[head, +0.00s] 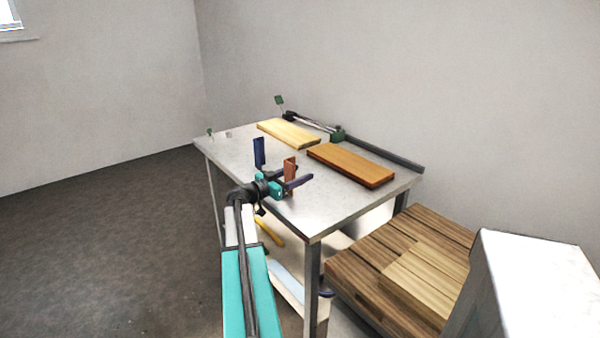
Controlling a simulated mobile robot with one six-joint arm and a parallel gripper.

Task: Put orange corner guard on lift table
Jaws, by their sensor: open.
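The orange corner guard (290,168) stands upright on the steel-topped table (235,160), near its front left edge. My gripper (302,174) is open, with its dark fingers at the guard. One finger passes in front of the guard's lower part and the other shows partly behind it. I cannot tell whether they touch it. A low platform stacked with wooden boards (405,265) stands right of the table. I cannot tell for certain which surface is the lift table.
A blue corner guard (259,152) stands just left of the orange one. A pale board (288,133) and a brown board (350,164) lie on the table. A dark bar with green ends (313,124) lies behind them. A white block (535,285) stands at the right.

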